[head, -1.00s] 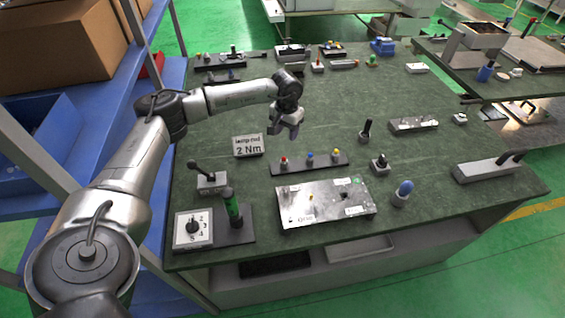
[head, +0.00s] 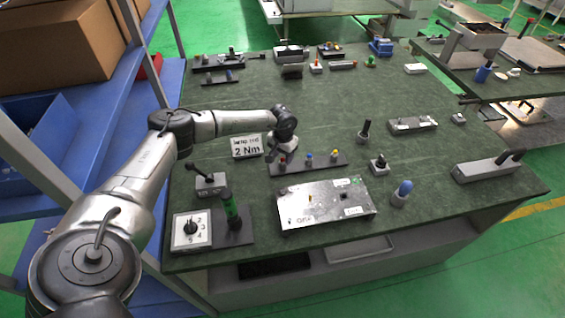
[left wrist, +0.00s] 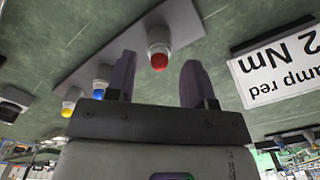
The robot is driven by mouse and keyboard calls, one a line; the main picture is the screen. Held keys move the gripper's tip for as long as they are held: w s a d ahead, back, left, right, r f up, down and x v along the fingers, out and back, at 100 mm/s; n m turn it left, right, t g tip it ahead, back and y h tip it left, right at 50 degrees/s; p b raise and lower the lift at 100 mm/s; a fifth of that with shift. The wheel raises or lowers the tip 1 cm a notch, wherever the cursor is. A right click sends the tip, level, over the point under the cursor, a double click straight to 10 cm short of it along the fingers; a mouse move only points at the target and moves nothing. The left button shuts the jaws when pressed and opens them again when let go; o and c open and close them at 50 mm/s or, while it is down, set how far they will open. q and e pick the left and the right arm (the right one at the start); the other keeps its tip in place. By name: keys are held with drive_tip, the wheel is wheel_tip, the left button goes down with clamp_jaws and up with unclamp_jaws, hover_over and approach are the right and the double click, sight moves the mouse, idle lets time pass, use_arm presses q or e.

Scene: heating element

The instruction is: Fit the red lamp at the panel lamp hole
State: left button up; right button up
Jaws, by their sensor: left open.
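The red lamp (head: 282,159) stands at the left end of a dark strip (head: 296,168), beside a blue and a yellow lamp. My left gripper (head: 275,151) is open right at the red lamp. In the left wrist view the red lamp (left wrist: 159,57) shows in the gap between the open fingertips (left wrist: 158,66); I cannot tell whether they touch it. I cannot tell which spot is the lamp hole. My right gripper is not in view.

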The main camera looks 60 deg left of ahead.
use_arm(q)
drive_tip(key=shift+f, duration=0.7)
clamp_jaws()
